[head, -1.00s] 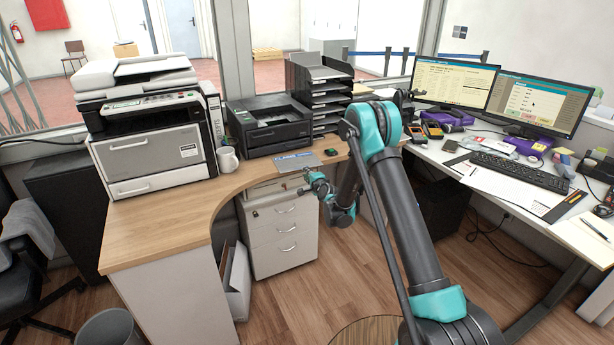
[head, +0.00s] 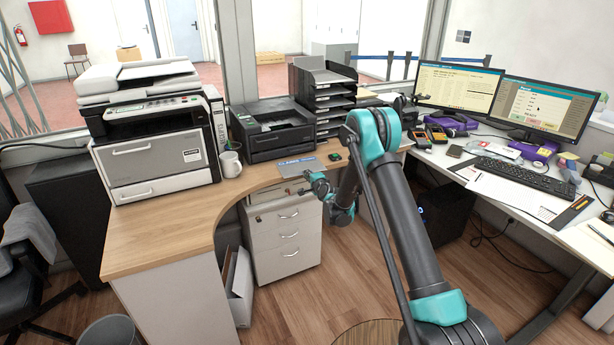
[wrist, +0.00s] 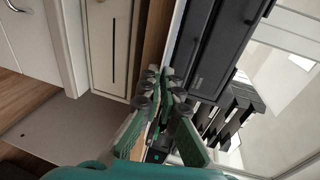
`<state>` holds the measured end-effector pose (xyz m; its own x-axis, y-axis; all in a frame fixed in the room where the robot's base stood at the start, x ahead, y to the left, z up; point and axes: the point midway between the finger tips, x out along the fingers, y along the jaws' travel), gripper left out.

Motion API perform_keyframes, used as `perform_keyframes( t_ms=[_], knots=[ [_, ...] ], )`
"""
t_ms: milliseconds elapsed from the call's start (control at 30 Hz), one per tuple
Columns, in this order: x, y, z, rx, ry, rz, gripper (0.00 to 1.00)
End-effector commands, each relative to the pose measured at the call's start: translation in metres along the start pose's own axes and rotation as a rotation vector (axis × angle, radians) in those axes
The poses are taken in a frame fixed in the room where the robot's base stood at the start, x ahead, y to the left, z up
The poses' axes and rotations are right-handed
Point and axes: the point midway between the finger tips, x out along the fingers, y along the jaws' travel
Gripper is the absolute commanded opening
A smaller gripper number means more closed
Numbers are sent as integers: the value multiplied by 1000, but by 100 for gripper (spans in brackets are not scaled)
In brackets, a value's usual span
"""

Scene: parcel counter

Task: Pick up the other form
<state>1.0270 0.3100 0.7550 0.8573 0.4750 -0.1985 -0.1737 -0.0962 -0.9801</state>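My gripper (head: 312,183) is in front of the wooden counter's curved edge in the head view, partly hidden by its own links. In the wrist view its green-padded fingers (wrist: 162,88) stand apart, with nothing visible held between them. A flat grey sheet or mat with a blue lettered strip (head: 300,167) lies on the counter just behind the gripper. I cannot tell if it is a form. White papers (head: 512,197) lie on the right desk, away from the gripper.
A drawer unit (head: 285,238) stands below. Monitors and a keyboard (head: 525,176) occupy the right desk.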

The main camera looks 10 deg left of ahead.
Motion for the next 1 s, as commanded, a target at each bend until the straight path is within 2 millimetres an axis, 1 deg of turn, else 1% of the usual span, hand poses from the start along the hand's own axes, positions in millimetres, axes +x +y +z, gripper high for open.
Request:
perform_keyframes(
  t_ms=[233, 333, 600, 700, 1000],
  knots=[
    [-1, 0, 0, 0, 0, 0, 0],
    [-5, 1, 0, 0, 0, 1, 0],
    [-31, 3, 0, 0, 0, 1, 0],
    [-38, 4, 0, -1, 0, 1, 0],
    [-39, 4, 0, 0, 0, 1, 0]
  ],
)
